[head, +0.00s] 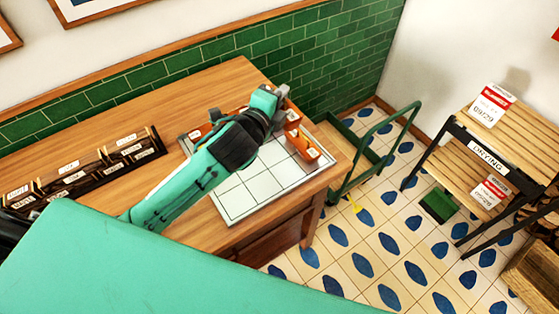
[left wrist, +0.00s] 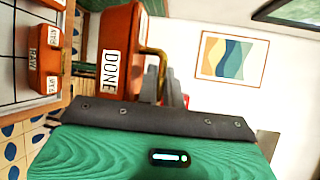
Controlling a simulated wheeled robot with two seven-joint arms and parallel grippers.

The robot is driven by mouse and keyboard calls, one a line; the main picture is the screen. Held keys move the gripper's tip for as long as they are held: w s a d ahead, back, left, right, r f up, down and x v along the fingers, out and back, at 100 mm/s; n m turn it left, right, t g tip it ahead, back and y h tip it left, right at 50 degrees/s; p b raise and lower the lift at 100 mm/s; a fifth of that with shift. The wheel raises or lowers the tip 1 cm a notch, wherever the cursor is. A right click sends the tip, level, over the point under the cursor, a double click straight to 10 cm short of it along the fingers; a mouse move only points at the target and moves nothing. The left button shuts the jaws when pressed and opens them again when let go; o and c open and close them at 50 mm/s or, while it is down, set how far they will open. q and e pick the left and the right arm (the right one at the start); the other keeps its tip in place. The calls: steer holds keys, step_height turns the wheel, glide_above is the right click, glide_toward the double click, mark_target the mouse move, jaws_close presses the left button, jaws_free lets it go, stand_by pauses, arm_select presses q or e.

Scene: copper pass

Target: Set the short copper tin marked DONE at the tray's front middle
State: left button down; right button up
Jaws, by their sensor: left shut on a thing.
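The copper tin marked DONE (left wrist: 118,35) is close in the left wrist view, with a white label and a brass-coloured handle. My left gripper (head: 283,95) is shut on it, over the back right part of the tray in the head view. A copper piece with a pale label (head: 292,118) shows just below the gripper there. The white gridded tray (head: 240,200) lies on the wooden counter; my left arm hides part of it. I cannot tell whether the held tin touches the tray. My right gripper is not in view.
Another copper tin (head: 304,147) with labels stands on the tray's right side; a labelled copper tin also shows in the left wrist view (left wrist: 45,62). A dark labelled rack (head: 90,170) is at the counter's left. The tray's front squares look bare. A green cart (head: 365,165) stands beyond the counter.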

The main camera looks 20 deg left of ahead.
arm_select(q)
steer(key=shift+r, duration=0.2)
steer(key=shift+w+d+f+p, duration=0.1)
steer(key=shift+f+p, duration=0.35)
steer(key=shift+f, duration=9.45)
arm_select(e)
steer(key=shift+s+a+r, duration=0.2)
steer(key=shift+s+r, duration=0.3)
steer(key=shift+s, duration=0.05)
arm_select(q)
steer(key=shift+f+b, duration=0.4)
steer(key=shift+f, duration=0.15)
steer(key=c, duration=1.5)
jaws_free()
steer(key=shift+c, duration=0.2)
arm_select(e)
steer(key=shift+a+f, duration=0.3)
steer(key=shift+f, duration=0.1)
